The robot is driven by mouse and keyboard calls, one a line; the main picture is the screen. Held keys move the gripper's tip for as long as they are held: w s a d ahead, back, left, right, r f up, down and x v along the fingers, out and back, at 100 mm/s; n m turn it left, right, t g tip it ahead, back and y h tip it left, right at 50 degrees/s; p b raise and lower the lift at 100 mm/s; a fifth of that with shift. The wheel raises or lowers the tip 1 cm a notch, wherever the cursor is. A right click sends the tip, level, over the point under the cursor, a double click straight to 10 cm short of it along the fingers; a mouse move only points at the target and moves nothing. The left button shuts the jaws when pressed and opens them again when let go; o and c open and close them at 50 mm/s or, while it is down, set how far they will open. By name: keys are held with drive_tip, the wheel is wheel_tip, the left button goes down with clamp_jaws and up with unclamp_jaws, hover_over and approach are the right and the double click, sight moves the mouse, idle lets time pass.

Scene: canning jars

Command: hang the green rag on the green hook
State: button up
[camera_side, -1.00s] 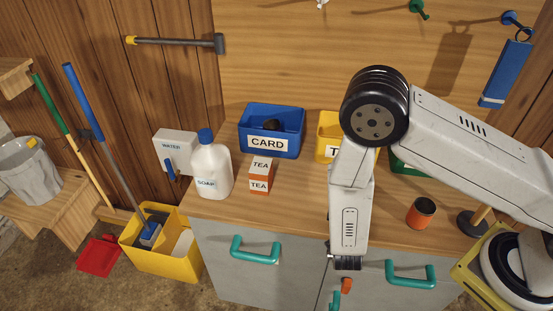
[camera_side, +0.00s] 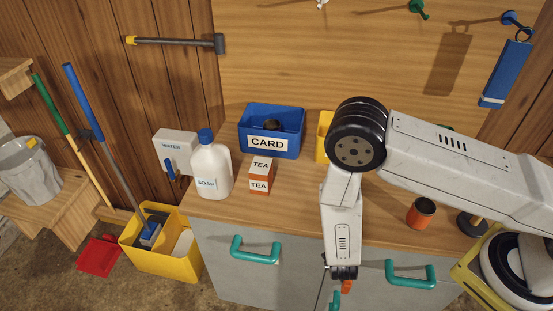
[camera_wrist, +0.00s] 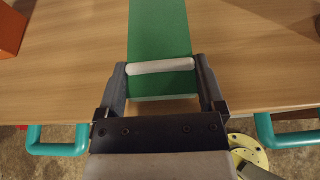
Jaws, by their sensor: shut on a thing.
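The green rag (camera_wrist: 160,30) shows in the wrist view as a flat green strip with a white bar (camera_wrist: 160,66) across it. My gripper (camera_wrist: 161,78) is shut on it, one finger at each end of the bar. In the side view my arm hides the rag, and my gripper (camera_side: 343,272) points down in front of the counter. The green hook (camera_side: 418,7) is on the wooden wall panel at the top, apart from my gripper and empty.
A blue rag (camera_side: 505,75) hangs from the blue hook (camera_side: 510,18). Teal handles (camera_side: 255,252) stick out in front.

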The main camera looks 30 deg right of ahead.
drive_tip(key=shift+f, duration=0.1)
drive_tip(key=o, duration=1)
drive_tip(key=shift+c, duration=0.2)
drive_tip(key=shift+a, duration=0.1)
drive_tip(key=v, duration=0.7)
drive_tip(key=shift+s, duration=0.35)
drive_tip(key=shift+r, duration=0.2)
